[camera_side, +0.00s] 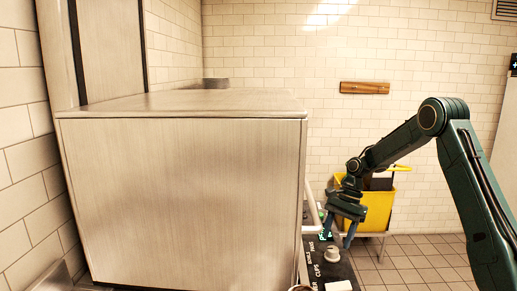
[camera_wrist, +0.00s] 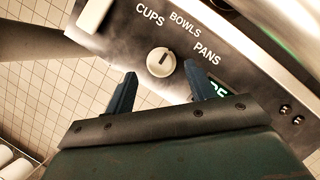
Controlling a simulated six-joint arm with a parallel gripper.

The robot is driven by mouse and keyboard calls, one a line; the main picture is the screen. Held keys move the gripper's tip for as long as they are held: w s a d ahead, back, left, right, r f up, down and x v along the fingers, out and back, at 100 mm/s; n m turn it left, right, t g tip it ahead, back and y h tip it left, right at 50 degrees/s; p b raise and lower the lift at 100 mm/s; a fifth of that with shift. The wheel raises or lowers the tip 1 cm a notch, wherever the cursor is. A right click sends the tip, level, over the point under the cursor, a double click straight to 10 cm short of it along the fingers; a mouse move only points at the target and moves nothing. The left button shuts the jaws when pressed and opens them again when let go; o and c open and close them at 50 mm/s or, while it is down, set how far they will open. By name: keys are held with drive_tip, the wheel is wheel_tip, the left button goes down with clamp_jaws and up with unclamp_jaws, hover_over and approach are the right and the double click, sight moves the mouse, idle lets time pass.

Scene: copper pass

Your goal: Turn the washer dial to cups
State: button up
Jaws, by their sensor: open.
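The washer (camera_side: 180,200) is a large brushed-metal box at the left of the side view. Its dark control panel carries the words CUPS, BOWLS and PANS. The dial (camera_wrist: 161,64) is a round cream knob below these labels in the wrist view. Its small dark mark appears to point up toward BOWLS, though it is tiny. The dial also shows in the side view (camera_side: 332,254). My gripper (camera_wrist: 160,70) is open, one dark finger on each side of the dial with gaps visible. In the side view my gripper (camera_side: 338,234) is above the panel beside the dial.
A green-lit display (camera_wrist: 218,88) sits beside the right finger. A pale rectangular part (camera_wrist: 95,15) is on the panel beyond CUPS. A light curved handle (camera_side: 313,205) runs along the washer's front. A yellow bucket cart (camera_side: 378,210) stands behind my gripper on the tiled floor.

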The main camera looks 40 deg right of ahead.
sight(333, 248)
drive_tip(key=shift+x, duration=1.75)
drive_tip(key=shift+d, duration=0.1)
drive_tip(key=c, duration=1)
